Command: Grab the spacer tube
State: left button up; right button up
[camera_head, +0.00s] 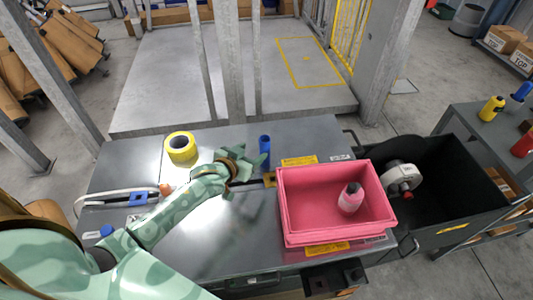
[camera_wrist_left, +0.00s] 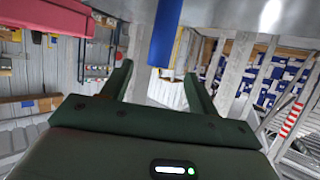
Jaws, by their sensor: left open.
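The spacer tube appears to be the blue cylinder (camera_head: 264,146) standing upright on the metal bench top, left of the pink bin. My left gripper (camera_head: 250,166) is just in front and to the left of it in the head view, its jaws open. In the left wrist view the blue tube (camera_wrist_left: 166,33) shows beyond the fingertips, roughly in line with the gap between the open fingers (camera_wrist_left: 157,78). Nothing is held between them, and I see no contact with the tube. My right gripper is not in view.
A pink bin (camera_head: 287,214) with a pink-and-grey bottle (camera_head: 350,198) stands right of the tube. A yellow tape roll (camera_head: 180,148) lies at the back left of the bench (camera_head: 215,137). A black open container (camera_head: 455,185) stands right of the bench.

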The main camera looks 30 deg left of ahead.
aim_at(262, 146)
pick_arm(q)
jog(key=b+x, duration=0.1)
jog(key=x, duration=0.3)
jog(key=shift+f, duration=0.1)
jog(key=b+x, duration=0.1)
jog(key=x, duration=0.1)
jog(key=b+x, duration=0.2)
jog(key=shift+w+f, duration=0.1)
jog(key=shift+f, duration=0.35)
jog(key=shift+w, duration=0.3)
jog(key=shift+r, duration=0.15)
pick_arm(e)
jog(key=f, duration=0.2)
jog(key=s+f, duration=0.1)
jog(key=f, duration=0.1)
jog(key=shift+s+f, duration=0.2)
pick_arm(q)
jog(key=shift+c, duration=0.7)
jog(key=c, duration=1)
